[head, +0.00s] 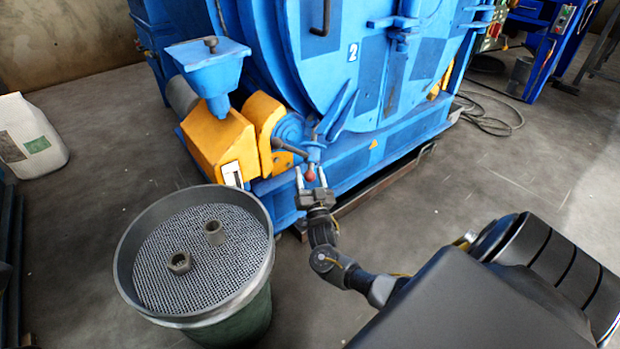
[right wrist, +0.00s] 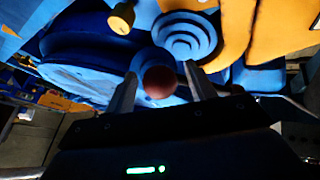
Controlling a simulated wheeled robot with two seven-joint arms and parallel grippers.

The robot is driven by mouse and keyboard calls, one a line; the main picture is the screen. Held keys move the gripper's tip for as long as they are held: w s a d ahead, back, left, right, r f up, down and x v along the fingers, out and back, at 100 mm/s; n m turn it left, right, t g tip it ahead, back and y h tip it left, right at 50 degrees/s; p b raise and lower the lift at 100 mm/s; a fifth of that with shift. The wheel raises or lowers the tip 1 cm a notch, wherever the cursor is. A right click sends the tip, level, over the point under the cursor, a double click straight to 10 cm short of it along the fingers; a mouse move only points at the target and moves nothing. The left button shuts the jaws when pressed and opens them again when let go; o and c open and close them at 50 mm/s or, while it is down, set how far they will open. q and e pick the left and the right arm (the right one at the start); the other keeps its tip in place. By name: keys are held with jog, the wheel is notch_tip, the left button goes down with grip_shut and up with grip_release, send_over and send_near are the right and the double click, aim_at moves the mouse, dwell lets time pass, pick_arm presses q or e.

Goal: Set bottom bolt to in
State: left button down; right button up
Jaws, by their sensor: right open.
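The blue drum blaster (head: 350,70) stands at the back, with its round door marked 2. At the lower left of the door a red-brown ball knob (head: 310,175) sits at the machine's lower edge; I cannot tell for certain that it belongs to the bottom bolt. My right gripper (head: 311,179) is open, its two fingers on either side of the knob. In the right wrist view the ball knob (right wrist: 159,82) shows between the open fingertips (right wrist: 160,84), with a visible gap to the right finger. My left gripper is not in view.
A dark handle (head: 290,149) lies just above left of the knob, beside the yellow housing (head: 218,145). A round bin (head: 130,255) with a mesh top holding two small metal parts stands at front left. A white canister (head: 30,138) is at far left.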

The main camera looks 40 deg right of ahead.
grip_shut()
dwell(0.4)
